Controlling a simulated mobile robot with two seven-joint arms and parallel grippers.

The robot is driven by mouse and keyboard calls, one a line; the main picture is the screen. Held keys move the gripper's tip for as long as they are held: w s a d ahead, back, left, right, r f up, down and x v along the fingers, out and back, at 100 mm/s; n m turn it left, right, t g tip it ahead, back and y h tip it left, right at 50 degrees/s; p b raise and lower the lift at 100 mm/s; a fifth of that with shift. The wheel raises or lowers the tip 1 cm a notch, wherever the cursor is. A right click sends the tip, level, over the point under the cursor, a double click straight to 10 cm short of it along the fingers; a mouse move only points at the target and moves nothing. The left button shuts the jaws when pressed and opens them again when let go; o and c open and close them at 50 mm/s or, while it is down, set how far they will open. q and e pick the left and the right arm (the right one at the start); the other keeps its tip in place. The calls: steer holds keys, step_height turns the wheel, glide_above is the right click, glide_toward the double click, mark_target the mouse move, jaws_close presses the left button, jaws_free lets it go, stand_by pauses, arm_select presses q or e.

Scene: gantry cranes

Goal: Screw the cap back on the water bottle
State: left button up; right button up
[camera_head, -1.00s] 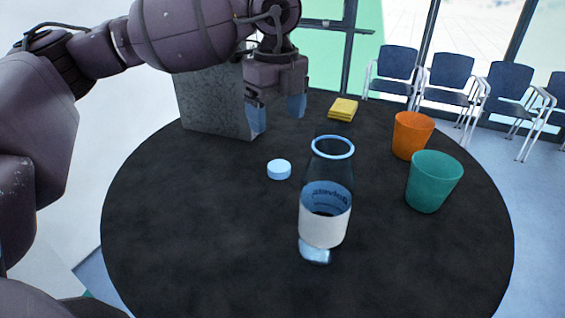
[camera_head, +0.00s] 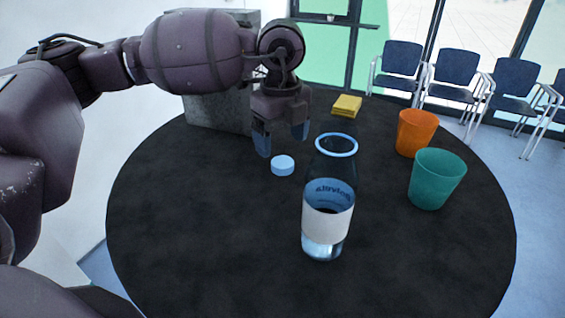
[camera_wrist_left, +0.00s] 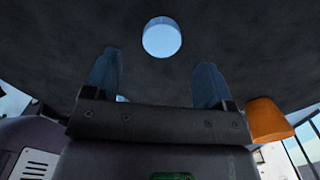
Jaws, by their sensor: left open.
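The water bottle (camera_head: 328,205) stands upright and uncapped near the middle of the dark round table, with a blue ring at its open mouth and a white label. The light blue cap (camera_head: 283,165) lies on the table to the left of and behind the bottle. In the left wrist view the cap (camera_wrist_left: 162,37) lies beyond the fingertips, between their lines. My left gripper (camera_head: 282,143) is open and empty, above the table just behind the cap, its fingers pointing down. It also shows in the left wrist view (camera_wrist_left: 155,78). My right gripper is not in view.
An orange cup (camera_head: 416,134) and a teal cup (camera_head: 436,180) stand to the right of the bottle. Yellow sponges or cloths (camera_head: 346,106) lie at the back. A grey box-like block (camera_head: 215,110) stands at the back left. The table's front left is clear.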

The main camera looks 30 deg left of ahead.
mark_target(282, 161)
arm_select(q)
steer(key=shift+w+f+p, duration=0.1)
steer(key=shift+f+p, duration=0.45)
steer(key=shift+f, duration=2.05)
steer(key=c, duration=1)
